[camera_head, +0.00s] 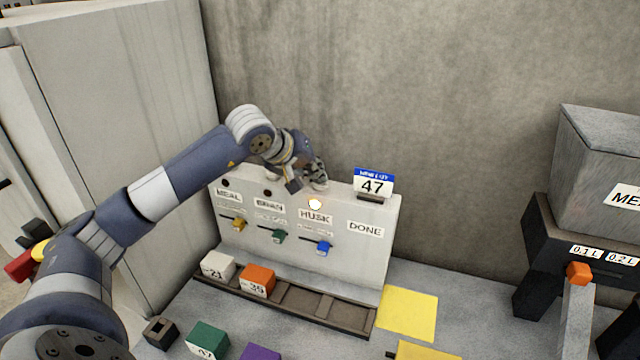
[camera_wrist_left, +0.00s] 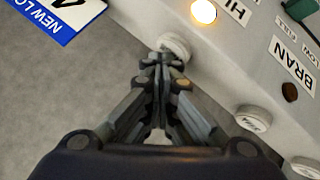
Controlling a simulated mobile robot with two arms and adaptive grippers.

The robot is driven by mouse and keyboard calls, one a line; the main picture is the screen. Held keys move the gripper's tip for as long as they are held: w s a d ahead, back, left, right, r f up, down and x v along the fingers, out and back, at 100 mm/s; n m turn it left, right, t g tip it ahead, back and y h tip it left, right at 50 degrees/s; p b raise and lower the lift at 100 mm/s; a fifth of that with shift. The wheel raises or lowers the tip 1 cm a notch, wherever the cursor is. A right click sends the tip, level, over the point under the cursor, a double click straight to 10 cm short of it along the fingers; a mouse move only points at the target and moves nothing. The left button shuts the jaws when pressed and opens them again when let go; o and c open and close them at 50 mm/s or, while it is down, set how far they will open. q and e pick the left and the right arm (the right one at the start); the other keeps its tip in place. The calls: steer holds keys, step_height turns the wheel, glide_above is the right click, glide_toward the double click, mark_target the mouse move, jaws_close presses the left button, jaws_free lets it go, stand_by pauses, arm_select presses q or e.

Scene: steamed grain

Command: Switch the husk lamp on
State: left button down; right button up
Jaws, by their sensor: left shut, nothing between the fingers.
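The husk lamp (camera_head: 315,204) glows on the front of the pale panel (camera_head: 350,265), above the HUSK label (camera_head: 315,217). It also glows in the left wrist view (camera_wrist_left: 203,12). My left gripper (camera_head: 318,179) is shut and empty at the panel's top edge, above the husk column. In the left wrist view its closed fingertips (camera_wrist_left: 161,60) are at the round white button (camera_wrist_left: 175,45) on the panel top; I cannot tell whether they touch it. The bran lamp (camera_head: 267,193) and meal lamp (camera_head: 226,183) are dark. My right gripper is not in view.
A card reading 47 (camera_head: 373,184) stands on the panel top, right of my gripper. A tray (camera_head: 330,308) below holds white (camera_head: 218,266) and orange (camera_head: 257,281) blocks. Yellow, green and blue sliders are on the panel front. A grey hopper (camera_head: 600,160) stands right.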

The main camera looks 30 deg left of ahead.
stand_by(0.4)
arm_select(q)
steer(key=shift+r, duration=0.25)
step_height(320, 180, up, 6)
steer(key=p, duration=0.4)
stand_by(0.3)
stand_by(0.4)
